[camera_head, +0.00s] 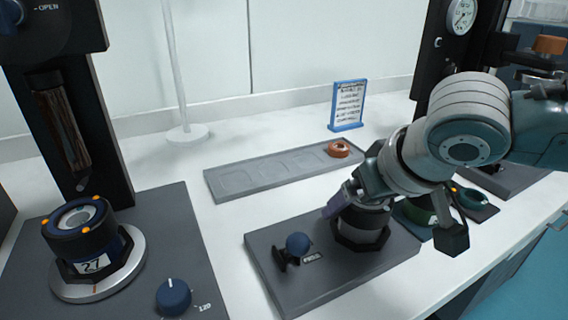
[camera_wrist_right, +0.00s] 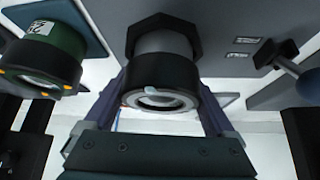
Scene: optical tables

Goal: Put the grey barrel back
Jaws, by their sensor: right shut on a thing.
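The grey barrel (camera_head: 368,217) stands upright at a black hexagonal holder (camera_head: 360,240) on a dark grey base plate (camera_head: 300,290). My right gripper (camera_head: 345,203) is shut on the barrel near its top. In the right wrist view the barrel (camera_wrist_right: 160,82), with its black ring, sits between the two fingers (camera_wrist_right: 163,108), its foot at the black hexagon (camera_wrist_right: 180,32). I cannot tell whether it is fully seated. A lever with a blue ball (camera_head: 298,243) is on the same plate, left of the barrel. My left gripper is not in view.
A green barrel (camera_head: 418,212) stands close right of my right gripper. A dark barrel marked 27 (camera_head: 88,236) sits on the left station. A grey recessed tray (camera_head: 230,181) with an orange ring (camera_head: 338,148) lies behind. A blue-framed sign (camera_head: 348,106) stands farther back.

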